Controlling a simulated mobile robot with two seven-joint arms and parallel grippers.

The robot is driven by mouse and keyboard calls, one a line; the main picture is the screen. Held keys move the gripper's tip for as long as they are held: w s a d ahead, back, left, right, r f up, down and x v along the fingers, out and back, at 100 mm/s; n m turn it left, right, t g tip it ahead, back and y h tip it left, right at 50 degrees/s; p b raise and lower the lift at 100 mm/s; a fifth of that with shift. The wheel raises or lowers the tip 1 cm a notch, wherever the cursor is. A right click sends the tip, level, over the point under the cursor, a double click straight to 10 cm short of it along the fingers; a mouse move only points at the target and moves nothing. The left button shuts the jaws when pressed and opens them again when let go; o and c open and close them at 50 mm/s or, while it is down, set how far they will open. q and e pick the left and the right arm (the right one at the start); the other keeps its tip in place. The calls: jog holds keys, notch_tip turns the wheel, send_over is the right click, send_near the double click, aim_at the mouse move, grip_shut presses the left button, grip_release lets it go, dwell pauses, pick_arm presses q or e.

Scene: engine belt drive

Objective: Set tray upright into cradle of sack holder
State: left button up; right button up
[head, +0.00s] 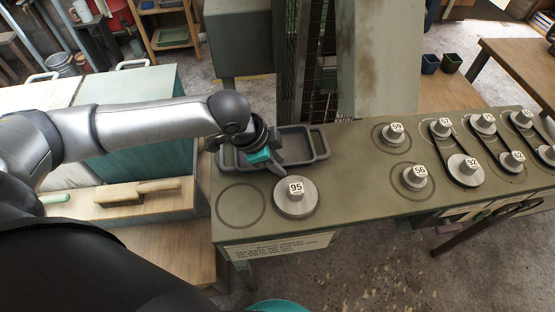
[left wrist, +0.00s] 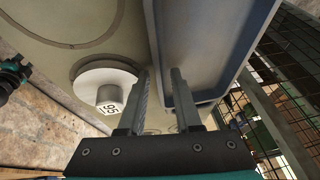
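A shallow grey tray (head: 300,146) with a loop handle at its end lies flat at the back left of the olive bench top. My left gripper (head: 262,160) is over the tray's near long side. In the left wrist view its two fingers (left wrist: 160,75) are apart, with the wall of the tray (left wrist: 208,45) between or just beyond the tips; I cannot tell if they touch it. A dark and teal part at the left edge of the wrist view looks like my right gripper (left wrist: 12,76), cut off and small. I cannot make out a sack holder or its cradle.
A disc marked 95 (head: 295,197) stands in front of the tray, beside an empty ring mark (head: 241,205). Several numbered pulleys, some belted, stand on the right. A tall frame with a grille (head: 305,60) rises behind the bench. The bench middle is clear.

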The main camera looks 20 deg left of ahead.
pick_arm(q)
jog(key=shift+r, duration=0.1)
pick_arm(e)
jog(key=shift+s, duration=0.4)
